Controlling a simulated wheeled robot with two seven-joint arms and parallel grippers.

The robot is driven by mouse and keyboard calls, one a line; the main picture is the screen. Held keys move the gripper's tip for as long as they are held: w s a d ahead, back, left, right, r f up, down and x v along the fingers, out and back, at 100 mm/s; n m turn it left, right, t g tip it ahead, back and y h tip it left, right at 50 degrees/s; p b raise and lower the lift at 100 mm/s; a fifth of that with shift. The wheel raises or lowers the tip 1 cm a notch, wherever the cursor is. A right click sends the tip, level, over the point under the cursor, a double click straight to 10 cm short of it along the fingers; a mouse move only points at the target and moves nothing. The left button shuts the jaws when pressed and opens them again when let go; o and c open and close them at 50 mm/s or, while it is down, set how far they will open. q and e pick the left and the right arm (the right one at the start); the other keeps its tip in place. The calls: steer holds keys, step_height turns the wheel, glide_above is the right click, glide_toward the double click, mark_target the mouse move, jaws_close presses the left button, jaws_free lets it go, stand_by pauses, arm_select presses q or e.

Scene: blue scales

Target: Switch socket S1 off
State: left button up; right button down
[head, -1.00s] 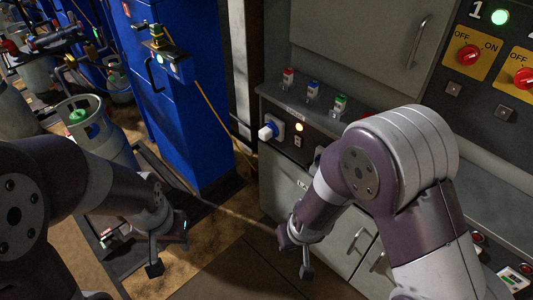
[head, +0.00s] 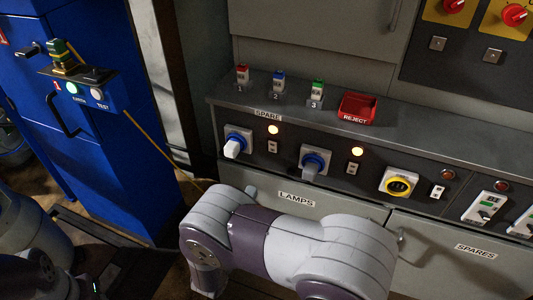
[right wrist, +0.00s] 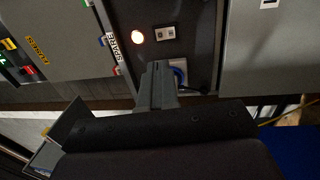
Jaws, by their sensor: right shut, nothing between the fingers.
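A blue socket with a white plug (head: 235,145) is on the left of the grey bench panel in the head view. No S1 marking is legible. My right gripper (right wrist: 158,70) is shut and empty in the right wrist view, its fingers pointing at the panel. Beyond its tips are a rocker switch (right wrist: 165,33), a lit lamp (right wrist: 137,36) and part of a blue socket (right wrist: 179,72). Contact cannot be told. My left gripper is not visible.
A second blue socket (head: 314,162) with a grey plug, its switch (head: 351,168) and a lit lamp (head: 357,151) are to the right. A yellow socket (head: 398,182) is further right. A red REJECT tray (head: 358,108) is on the ledge. A blue cabinet (head: 90,150) stands left.

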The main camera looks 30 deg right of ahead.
mark_target(274, 145)
steer(key=b+x, duration=0.4)
steer(key=x, duration=0.9)
steer(key=shift+f, duration=0.1)
steer(key=shift+w+d, duration=0.3)
steer(key=shift+d, duration=0.05)
steer(key=shift+r, duration=0.2)
